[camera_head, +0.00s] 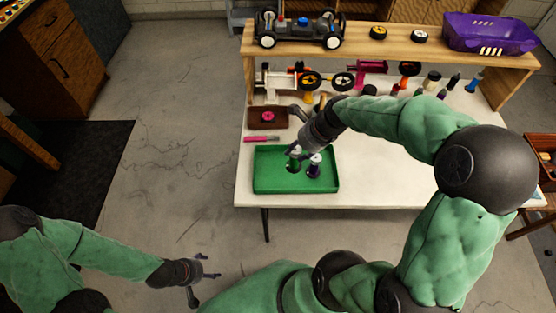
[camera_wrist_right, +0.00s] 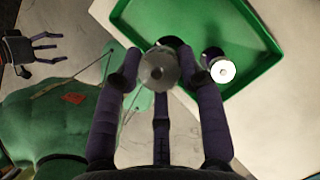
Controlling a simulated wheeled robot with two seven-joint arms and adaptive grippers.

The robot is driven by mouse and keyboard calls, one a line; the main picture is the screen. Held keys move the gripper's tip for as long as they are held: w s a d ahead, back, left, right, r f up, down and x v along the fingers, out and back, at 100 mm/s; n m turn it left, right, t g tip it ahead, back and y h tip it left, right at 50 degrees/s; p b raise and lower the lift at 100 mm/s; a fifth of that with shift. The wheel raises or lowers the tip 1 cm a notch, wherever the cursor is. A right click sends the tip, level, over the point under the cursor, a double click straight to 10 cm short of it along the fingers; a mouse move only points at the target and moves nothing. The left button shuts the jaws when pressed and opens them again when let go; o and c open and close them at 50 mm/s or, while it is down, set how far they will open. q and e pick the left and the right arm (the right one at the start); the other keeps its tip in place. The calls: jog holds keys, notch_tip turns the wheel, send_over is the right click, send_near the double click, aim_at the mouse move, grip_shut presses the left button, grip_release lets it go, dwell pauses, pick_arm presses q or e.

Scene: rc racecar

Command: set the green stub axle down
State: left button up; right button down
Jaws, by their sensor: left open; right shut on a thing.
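The green stub axle (camera_head: 294,164) is in my right gripper (camera_head: 298,152), over the left-middle part of the green tray (camera_head: 262,185). In the right wrist view the fingers of my right gripper (camera_wrist_right: 162,75) close around a round grey end of the axle (camera_wrist_right: 158,69). I cannot tell whether its lower end touches the tray floor. A similar upright part with a pale end and a dark purple body (camera_head: 315,165) stands just right of it in the tray, apart from it. My left gripper (camera_head: 206,278) is open and empty over the floor, away from the table.
A pink-handled tool (camera_head: 262,139) lies behind the tray, near a small brown box (camera_head: 267,118). Wheels and several small parts stand further back under a wooden shelf (camera_head: 365,50). The shelf holds a car chassis (camera_head: 299,32) and a purple body shell (camera_head: 488,34). The tray's front is clear.

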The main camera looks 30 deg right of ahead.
jog(key=w+r+b+x, duration=0.1)
jog(key=b+x, duration=0.4)
jog(key=x, duration=0.7)
jog(key=shift+w, duration=0.85)
jog(key=shift+f, duration=0.15)
jog(key=c, duration=0.8)
grip_release()
jog(key=shift+o, duration=0.2)
jog(key=p+v, duration=0.5)
jog(key=v, duration=0.7)
